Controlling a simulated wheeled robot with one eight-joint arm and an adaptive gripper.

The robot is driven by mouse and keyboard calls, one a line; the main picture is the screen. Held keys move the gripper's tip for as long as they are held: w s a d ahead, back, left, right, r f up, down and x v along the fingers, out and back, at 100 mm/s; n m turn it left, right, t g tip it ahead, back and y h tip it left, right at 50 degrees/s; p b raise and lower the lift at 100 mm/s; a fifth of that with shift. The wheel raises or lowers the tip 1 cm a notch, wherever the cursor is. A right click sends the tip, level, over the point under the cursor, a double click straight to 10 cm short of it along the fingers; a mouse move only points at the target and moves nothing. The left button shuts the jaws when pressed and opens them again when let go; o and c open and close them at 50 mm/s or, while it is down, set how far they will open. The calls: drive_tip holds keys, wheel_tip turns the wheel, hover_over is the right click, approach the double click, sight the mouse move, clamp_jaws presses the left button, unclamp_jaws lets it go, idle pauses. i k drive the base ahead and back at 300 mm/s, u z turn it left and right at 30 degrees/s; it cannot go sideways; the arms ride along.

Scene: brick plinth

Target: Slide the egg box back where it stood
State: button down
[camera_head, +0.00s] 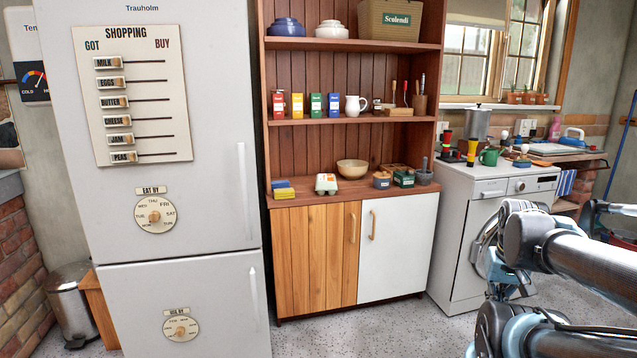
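A small pale egg box (326,184) with coloured marks on its top stands on the counter of the wooden dresser (316,200), near its front edge. It sits between a stack of yellow and blue sponge-like blocks (283,189) on the left and a wooden bowl (352,168) behind to the right. Nothing touches it that I can see. Folded links of my arm show at the lower right, well away from the egg box. My gripper is not visible.
Right of the egg box stand small pots (382,180) and a green box (404,179). A shelf (340,119) with coloured tins hangs above. A tall fridge (200,60) stands left, a washing machine (470,220) right. The floor before the dresser is clear.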

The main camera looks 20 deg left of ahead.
sight(324, 182)
drive_tip(key=u, duration=0.1)
drive_tip(key=i, duration=1)
drive_tip(key=z, duration=0.05)
